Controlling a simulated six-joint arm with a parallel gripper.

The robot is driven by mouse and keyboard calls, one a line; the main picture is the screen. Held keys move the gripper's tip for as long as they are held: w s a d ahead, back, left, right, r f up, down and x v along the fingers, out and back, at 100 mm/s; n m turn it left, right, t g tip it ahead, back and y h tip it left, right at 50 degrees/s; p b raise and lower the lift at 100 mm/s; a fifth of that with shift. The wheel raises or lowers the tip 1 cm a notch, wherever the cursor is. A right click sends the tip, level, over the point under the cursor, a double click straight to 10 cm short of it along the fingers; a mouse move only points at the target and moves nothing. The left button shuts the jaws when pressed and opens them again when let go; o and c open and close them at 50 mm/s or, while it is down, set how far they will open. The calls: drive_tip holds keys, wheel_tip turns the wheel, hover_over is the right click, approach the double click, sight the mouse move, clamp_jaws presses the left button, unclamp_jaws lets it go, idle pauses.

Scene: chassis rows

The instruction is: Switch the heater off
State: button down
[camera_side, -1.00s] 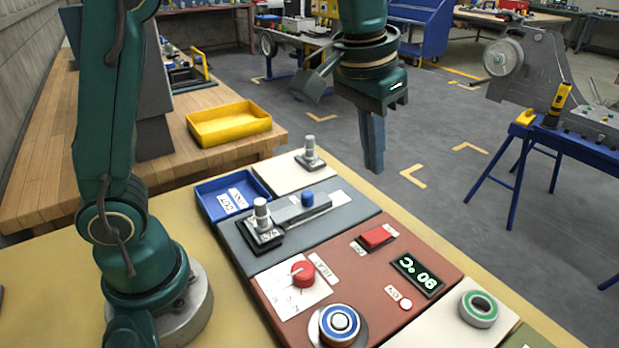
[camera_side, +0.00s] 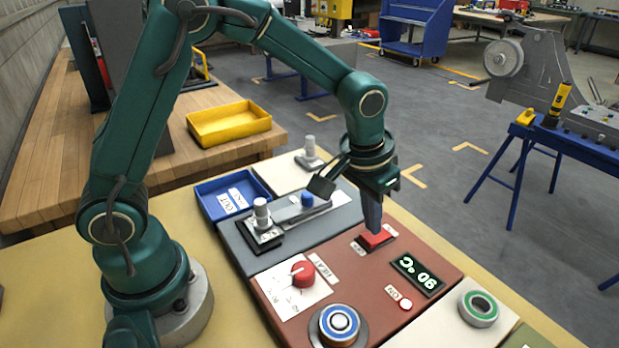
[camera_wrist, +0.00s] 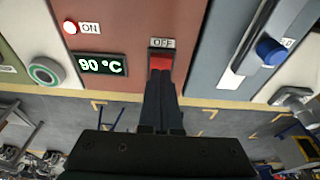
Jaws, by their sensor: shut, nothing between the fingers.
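The heater panel (camera_side: 345,268) is a reddish-brown plate. It carries a red rocker switch (camera_side: 374,238) with a label at each end; in the wrist view the switch (camera_wrist: 160,63) has an OFF label (camera_wrist: 161,42) beside it. A display (camera_side: 417,274) glows, reading 90 °C in the wrist view (camera_wrist: 101,65). A red lamp (camera_wrist: 70,27) beside an ON label looks lit. My gripper (camera_side: 375,231) is shut and empty, pointing down with its tips at the red switch. The tips hide part of the switch, and I cannot tell whether they touch it.
A red HEAT knob (camera_side: 303,273) and a blue-ringed round button (camera_side: 340,323) sit on the same panel. A grey slider panel (camera_side: 325,222) with a blue knob (camera_side: 307,200) lies behind it. A green-ringed button (camera_side: 479,308) is at right.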

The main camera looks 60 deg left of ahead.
drive_tip(key=shift+f, duration=0.6)
drive_tip(key=shift+s+f, duration=0.2)
drive_tip(key=shift+f, duration=0.1)
drive_tip(key=shift+w+r, duration=0.35)
drive_tip(key=shift+w, duration=0.4)
